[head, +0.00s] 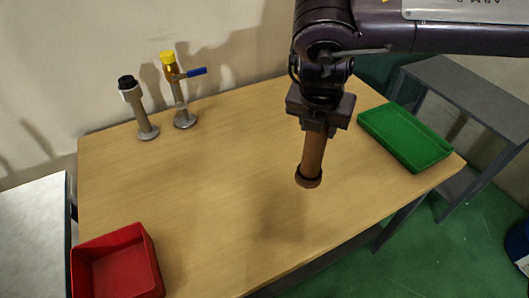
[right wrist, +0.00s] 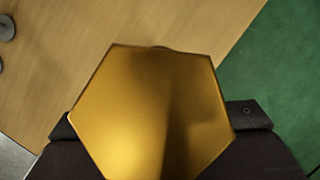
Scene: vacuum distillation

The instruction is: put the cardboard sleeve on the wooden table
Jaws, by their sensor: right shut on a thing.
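The cardboard sleeve (head: 314,155) is a brown, upright tube with a darker band around its lower end. My right gripper (head: 319,127) is shut on its upper part and holds it over the wooden table (head: 225,165). A soft shadow lies on the table below and left of the sleeve, and the sleeve seems to hang above the surface. In the right wrist view, a gold hexagonal top (right wrist: 150,115) fills the space between my fingers and hides most of what is below. My left gripper is not in view.
A red bin (head: 118,265) stands at the front left and a green tray (head: 405,137) at the right end. Two fittings stand at the back left, one black-topped (head: 138,107) and one yellow-topped (head: 178,90) with a blue lever. The table's middle is clear.

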